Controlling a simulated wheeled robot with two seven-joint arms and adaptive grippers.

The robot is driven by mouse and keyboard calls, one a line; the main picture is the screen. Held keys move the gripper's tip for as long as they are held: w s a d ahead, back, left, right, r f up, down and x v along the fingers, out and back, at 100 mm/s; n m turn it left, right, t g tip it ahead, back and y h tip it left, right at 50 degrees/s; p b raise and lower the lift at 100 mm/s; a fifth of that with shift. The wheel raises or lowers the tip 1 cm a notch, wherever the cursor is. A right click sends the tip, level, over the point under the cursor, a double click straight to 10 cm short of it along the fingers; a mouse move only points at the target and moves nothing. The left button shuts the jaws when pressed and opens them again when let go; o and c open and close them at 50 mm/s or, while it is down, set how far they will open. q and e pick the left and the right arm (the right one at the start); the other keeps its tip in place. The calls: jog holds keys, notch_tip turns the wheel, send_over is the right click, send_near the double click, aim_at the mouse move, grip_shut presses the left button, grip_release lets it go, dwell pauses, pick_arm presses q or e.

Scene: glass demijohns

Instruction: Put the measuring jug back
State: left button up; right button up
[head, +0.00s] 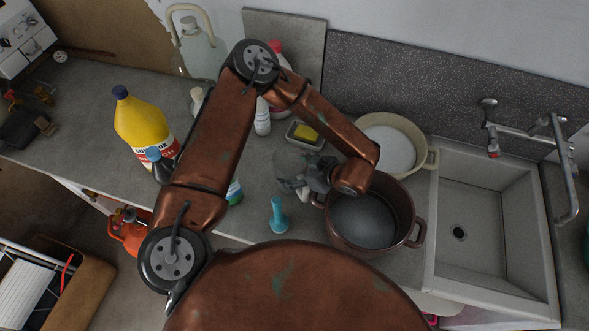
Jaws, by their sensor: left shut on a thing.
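My left gripper (303,185) is shut at the left of the brown pot (362,222), above the counter, pointing left from my wrist. It is shut on a clear, see-through thing (287,163) that looks like the measuring jug. The jug's outline is faint and partly hidden by my gripper and arm. I cannot tell whether its base touches the counter. My right gripper is not in view.
A cream bowl (392,148) stands behind the brown pot, left of the sink (485,225). A yellow sponge (306,132) sits in a dish. A yellow bottle (143,124) and a glass demijohn (203,55) stand left.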

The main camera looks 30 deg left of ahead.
pick_arm(q)
jog(key=shift+w+f, duration=0.1)
jog(key=shift+f, duration=0.05)
jog(key=shift+f, duration=0.1)
jog(key=shift+f+b, duration=0.4)
jog(key=shift+f, duration=0.1)
jog(key=o, duration=1.4)
jog(key=shift+c, duration=0.2)
jog(key=shift+r, duration=0.1)
